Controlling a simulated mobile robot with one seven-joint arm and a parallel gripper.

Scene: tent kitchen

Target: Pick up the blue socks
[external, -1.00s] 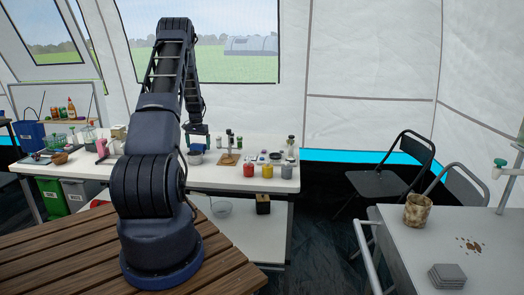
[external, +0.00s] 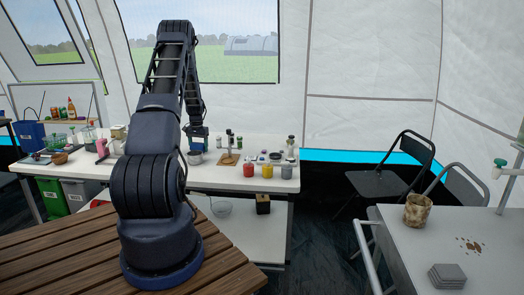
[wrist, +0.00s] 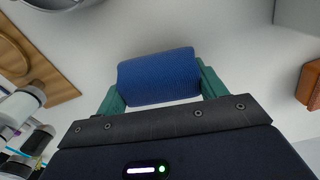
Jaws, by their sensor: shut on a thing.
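The blue socks (wrist: 158,77) are a rolled, ribbed blue bundle in the wrist view. My gripper (wrist: 157,88) has its two green fingers on either side of the bundle, shut on it. A pale surface shows behind and below the socks. In the external view my gripper (external: 197,133) hangs at the end of my arm over the white table, close above a small metal pot. The socks are too small there to make out clearly.
The white table (external: 225,180) holds the metal pot (external: 195,158), a wooden board (external: 228,159), red and yellow cups and several small bottles. The wrist view shows a wooden board (wrist: 62,90) and white jars (wrist: 22,103) at left and a brown block (wrist: 309,84) at right.

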